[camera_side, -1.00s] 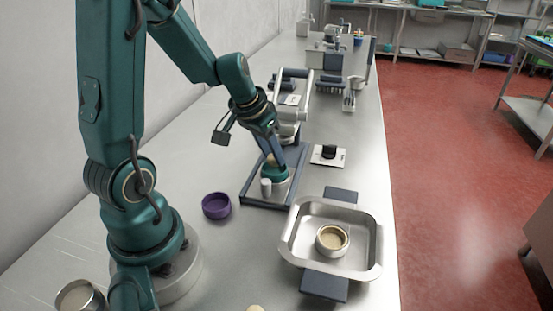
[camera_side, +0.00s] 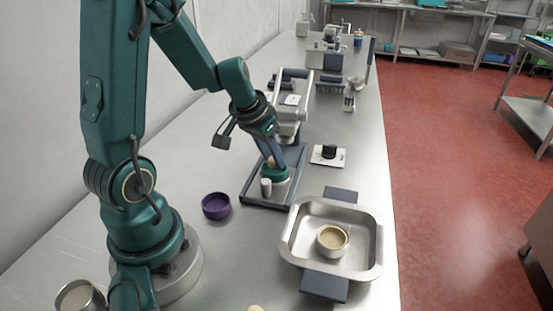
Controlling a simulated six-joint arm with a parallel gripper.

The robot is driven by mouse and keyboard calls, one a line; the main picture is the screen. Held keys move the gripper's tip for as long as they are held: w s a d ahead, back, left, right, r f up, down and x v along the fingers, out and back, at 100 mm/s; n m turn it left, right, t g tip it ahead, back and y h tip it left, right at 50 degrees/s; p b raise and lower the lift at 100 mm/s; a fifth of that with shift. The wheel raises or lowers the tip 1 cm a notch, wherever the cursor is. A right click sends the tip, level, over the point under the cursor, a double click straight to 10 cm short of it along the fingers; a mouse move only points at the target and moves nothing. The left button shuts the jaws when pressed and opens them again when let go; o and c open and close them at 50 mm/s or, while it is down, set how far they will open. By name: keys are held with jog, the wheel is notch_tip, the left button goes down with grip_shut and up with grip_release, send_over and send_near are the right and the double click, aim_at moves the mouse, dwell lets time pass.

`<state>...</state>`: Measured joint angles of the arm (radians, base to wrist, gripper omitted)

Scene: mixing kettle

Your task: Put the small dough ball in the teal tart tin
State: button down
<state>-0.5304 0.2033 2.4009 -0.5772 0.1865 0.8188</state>
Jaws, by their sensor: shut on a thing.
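The teal tart tin (camera_side: 274,174) sits on a light round support on a dark-framed stand in the middle of the bench. My gripper (camera_side: 271,162) points down right over the tin. It is shut on the small dough ball (camera_side: 270,161), a tan bit of which shows between the fingers. The ball is at or just above the tin; the fingers hide much of it, and I cannot tell whether it touches the tin.
A purple tin (camera_side: 216,206) stands left of the dark-framed stand (camera_side: 266,202). A metal pan (camera_side: 296,232) holding a small round tin (camera_side: 332,241) is at front right. A black knob on a white plate (camera_side: 328,154) is to the right. A metal cup (camera_side: 78,297) is at front left.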

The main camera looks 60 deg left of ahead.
grip_release()
dwell(0.4)
jog(key=shift+r, duration=0.1)
jog(key=shift+w+r, duration=0.1)
jog(key=shift+r, duration=3.3)
